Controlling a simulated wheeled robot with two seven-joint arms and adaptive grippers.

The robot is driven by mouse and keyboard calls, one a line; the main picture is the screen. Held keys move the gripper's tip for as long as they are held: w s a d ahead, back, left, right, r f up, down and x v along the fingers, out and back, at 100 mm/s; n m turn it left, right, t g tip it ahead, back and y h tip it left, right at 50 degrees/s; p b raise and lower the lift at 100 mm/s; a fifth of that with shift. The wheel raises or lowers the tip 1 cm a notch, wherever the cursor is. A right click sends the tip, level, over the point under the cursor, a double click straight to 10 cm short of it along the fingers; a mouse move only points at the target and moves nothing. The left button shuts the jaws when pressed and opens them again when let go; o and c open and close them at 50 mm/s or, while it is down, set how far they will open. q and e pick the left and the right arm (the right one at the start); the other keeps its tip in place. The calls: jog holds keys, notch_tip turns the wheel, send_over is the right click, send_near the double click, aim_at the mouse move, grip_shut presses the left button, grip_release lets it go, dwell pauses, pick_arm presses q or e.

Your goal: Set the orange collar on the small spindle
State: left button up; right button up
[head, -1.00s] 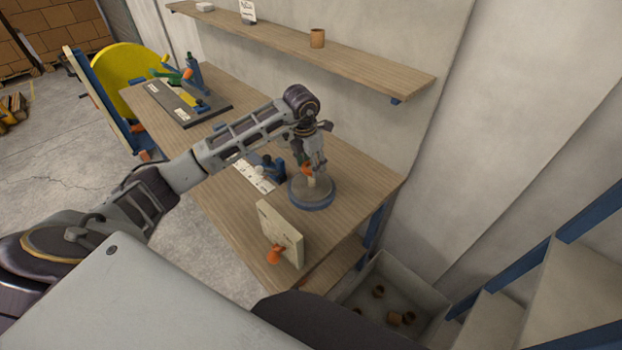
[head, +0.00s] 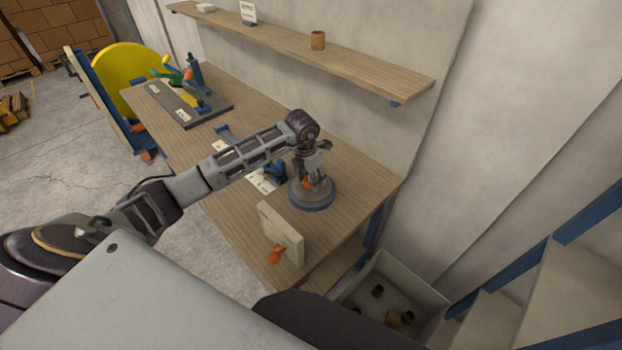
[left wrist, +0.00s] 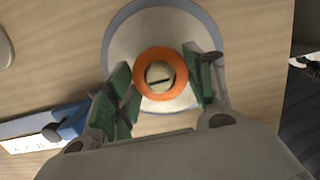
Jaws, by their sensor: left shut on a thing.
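The orange collar (left wrist: 142,80) is a ring between the green pads of my left gripper (left wrist: 163,84). In the left wrist view the top of the small spindle (left wrist: 159,76), pale with a dark slot, shows inside the ring, so the collar appears to be around it. Whether the collar is seated cannot be told. The spindle stands on a round grey base with a blue rim (head: 325,198). In the head view my left gripper (head: 309,186) points down over this base and the collar shows as an orange patch (head: 307,182). My right gripper is out of view.
An upright cream board (head: 278,228) with an orange part (head: 277,255) stands at the near table edge. A blue fixture (head: 272,170) with a white card is left of the base. A grey bin (head: 372,305) with brown rings stands below. The right table end is clear.

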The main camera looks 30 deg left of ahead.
pick_arm(q)
jog(key=shift+f, duration=0.4)
jog(key=shift+f, duration=0.15)
jog(key=o, duration=0.9)
jog(key=r, duration=0.4)
jog(key=s+r+b, duration=0.1)
jog(key=r, duration=0.3)
jog(key=r+b, duration=0.1)
jog(key=r, duration=0.3)
jog(key=shift+s+a+r, duration=0.1)
jog(key=shift+s+a, duration=0.15)
jog(key=shift+s, duration=0.1)
